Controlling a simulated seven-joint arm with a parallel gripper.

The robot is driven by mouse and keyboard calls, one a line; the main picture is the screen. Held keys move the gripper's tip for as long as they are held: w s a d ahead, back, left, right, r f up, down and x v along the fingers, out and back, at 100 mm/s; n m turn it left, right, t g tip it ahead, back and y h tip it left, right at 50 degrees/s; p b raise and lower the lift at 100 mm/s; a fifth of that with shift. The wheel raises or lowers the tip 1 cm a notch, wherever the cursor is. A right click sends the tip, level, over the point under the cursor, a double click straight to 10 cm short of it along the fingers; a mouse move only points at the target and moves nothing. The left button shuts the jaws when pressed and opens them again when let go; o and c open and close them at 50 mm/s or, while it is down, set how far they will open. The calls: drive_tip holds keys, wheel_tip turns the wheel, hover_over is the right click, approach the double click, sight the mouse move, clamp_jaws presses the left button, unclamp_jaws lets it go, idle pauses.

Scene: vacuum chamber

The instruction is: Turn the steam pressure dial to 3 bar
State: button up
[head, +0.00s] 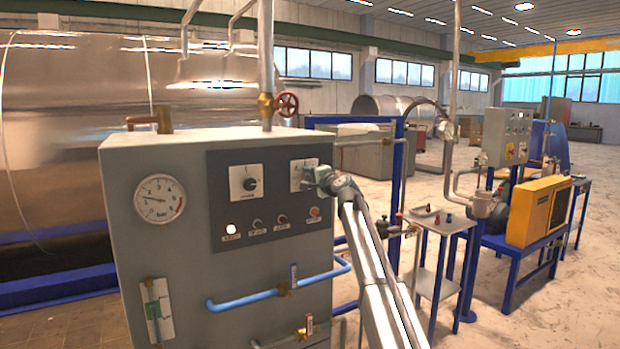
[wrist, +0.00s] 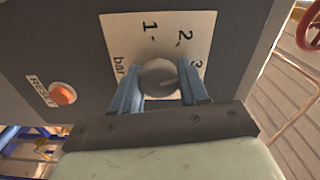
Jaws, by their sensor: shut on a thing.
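The steam pressure dial is a round grey knob (wrist: 158,75) on a white plate (wrist: 165,32) marked 1, 2, 3 and bar in the wrist view. My gripper (wrist: 161,80) has its two blue fingers on either side of the knob and is shut on it. A thin line shows on the knob's face, but I cannot tell for sure which number it points at. In the head view my gripper (head: 318,178) is at the right dial's plate (head: 298,172) on the dark panel and hides most of that dial.
A second dial (head: 249,183) sits left on the same panel (head: 228,205), above a row of small lamps and buttons. An orange RESET button (wrist: 62,93) is beside the plate. A round gauge (head: 159,198) is on the grey cabinet. A red valve wheel (head: 286,103) stands above the cabinet.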

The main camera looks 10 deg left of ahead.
drive_tip(key=shift+f+m, duration=0.1)
drive_tip(key=shift+m, duration=1.6)
drive_tip(key=o, duration=1)
drive_tip(key=shift+c, duration=0.2)
drive_tip(key=shift+d, duration=0.1)
drive_tip(key=v, duration=1.3)
drive_tip(key=shift+s+d, duration=0.2)
drive_tip(key=shift+s, duration=0.05)
